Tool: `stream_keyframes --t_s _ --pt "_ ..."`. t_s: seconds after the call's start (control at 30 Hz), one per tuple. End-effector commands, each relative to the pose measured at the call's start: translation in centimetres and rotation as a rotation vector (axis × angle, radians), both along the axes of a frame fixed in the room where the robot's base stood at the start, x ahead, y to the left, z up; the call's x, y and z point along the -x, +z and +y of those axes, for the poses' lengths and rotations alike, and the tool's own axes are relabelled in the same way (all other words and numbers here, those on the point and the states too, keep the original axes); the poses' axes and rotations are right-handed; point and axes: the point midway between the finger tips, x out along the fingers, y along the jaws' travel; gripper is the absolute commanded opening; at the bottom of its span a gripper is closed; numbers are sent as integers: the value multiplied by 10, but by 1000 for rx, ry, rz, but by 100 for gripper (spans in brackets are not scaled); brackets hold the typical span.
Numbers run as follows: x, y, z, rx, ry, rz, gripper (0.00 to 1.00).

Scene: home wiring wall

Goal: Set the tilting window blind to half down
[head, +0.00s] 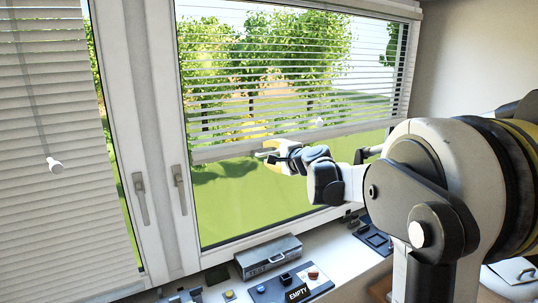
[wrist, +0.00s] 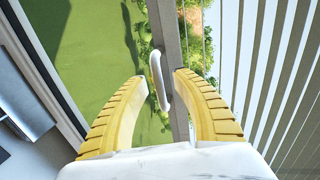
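The right window's blind (head: 290,75) has open slats and hangs down over the upper part of the glass. Its bottom rail (head: 225,150) is roughly level and a little past mid-height. In the wrist view the rail (wrist: 166,25) runs down the picture, with a white loop handle (wrist: 156,72) on it. My gripper (head: 268,155) is at this rail. In the wrist view its two yellow fingers (wrist: 162,82) are apart, one on each side of the handle and rail. A gap shows beside the handle; I cannot tell whether either finger touches.
Another blind (head: 45,150) with closed slats covers the left window; a white pull (head: 55,165) hangs before it. A second white pull (head: 319,122) hangs by the right blind. Window handles (head: 180,190) project between them. A grey toolbox (head: 268,256) and button panel (head: 290,284) occupy the sill.

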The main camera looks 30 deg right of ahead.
Motion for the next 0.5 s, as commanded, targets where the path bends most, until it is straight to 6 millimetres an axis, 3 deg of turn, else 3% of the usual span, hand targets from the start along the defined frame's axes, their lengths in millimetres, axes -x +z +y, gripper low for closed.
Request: stream_keyframes --t_s 0.3,0.5 --pt "3 1 0 0 -1 0 32" --pt "34 8 -2 -1 -2 0 32"
